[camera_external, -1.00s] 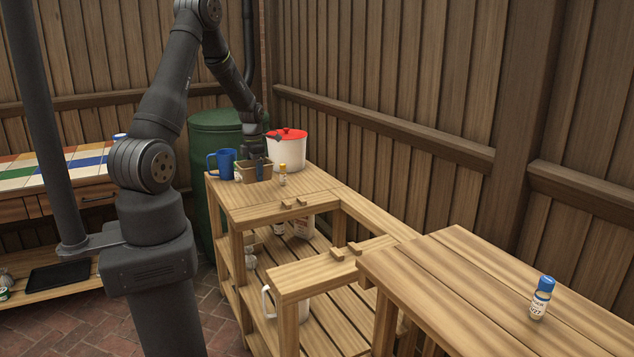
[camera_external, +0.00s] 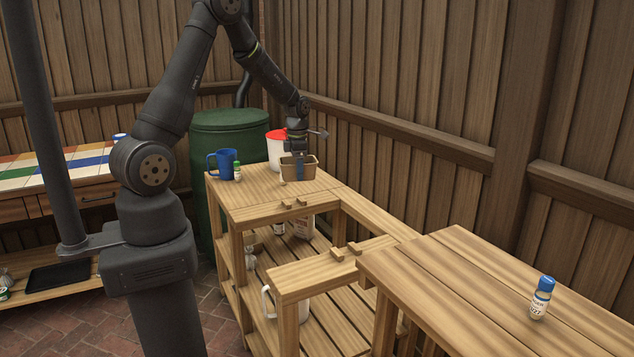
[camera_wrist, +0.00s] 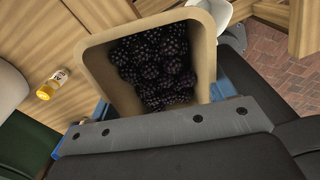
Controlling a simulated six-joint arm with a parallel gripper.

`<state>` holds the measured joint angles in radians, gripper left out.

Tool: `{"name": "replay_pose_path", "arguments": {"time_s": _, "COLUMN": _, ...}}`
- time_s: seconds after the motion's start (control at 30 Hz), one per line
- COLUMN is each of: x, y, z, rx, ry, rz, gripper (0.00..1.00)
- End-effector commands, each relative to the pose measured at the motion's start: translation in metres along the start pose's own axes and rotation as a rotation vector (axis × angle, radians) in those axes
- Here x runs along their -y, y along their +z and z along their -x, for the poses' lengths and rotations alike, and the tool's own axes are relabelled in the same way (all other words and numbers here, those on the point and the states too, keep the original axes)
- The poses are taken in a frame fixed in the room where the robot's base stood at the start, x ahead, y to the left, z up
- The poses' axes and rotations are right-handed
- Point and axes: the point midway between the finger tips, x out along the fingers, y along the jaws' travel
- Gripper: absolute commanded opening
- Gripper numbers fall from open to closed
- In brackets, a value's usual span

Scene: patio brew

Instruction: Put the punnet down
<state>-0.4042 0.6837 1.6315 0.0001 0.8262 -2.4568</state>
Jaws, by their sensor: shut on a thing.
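The punnet (camera_external: 311,172) is a tan, open-topped box at the right of the far wooden worktop (camera_external: 240,194). In the wrist view the punnet (camera_wrist: 94,67) holds dark blackberries (camera_wrist: 158,68). My gripper (camera_external: 299,165) is shut on the punnet's wall from above. The punnet looks about level, over or very close to the worktop; I cannot tell whether its base touches the wood.
A blue mug (camera_external: 222,163) and a green-capped bottle (camera_external: 237,171) stand at the worktop's left. A white pot with a red lid (camera_external: 275,150) stands behind the punnet. The worktop's front middle is clear. A blue-capped bottle (camera_external: 541,298) stands on the near table.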

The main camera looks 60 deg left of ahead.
Motion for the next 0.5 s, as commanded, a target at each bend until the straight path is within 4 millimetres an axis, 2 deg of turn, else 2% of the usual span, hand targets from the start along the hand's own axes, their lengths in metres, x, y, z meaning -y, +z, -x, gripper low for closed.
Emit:
{"name": "replay_pose_path", "arguments": {"time_s": 0.03, "x": 0.016, "y": 0.018, "z": 0.003, "rx": 0.001, "ry": 0.001, "rz": -0.05, "gripper": 0.49}}
{"name": "replay_pose_path", "arguments": {"time_s": 0.2, "x": 0.07, "y": 0.066, "z": 0.011, "rx": 0.001, "ry": 0.001, "rz": -0.199, "gripper": 0.49}}
{"name": "replay_pose_path", "arguments": {"time_s": 0.37, "x": 0.127, "y": 0.105, "z": 0.02, "rx": 0.002, "ry": 0.001, "rz": -0.338, "gripper": 0.49}}
{"name": "replay_pose_path", "arguments": {"time_s": 0.5, "x": 0.181, "y": 0.132, "z": 0.028, "rx": 0.002, "ry": 0.001, "rz": -0.46, "gripper": 0.49}}
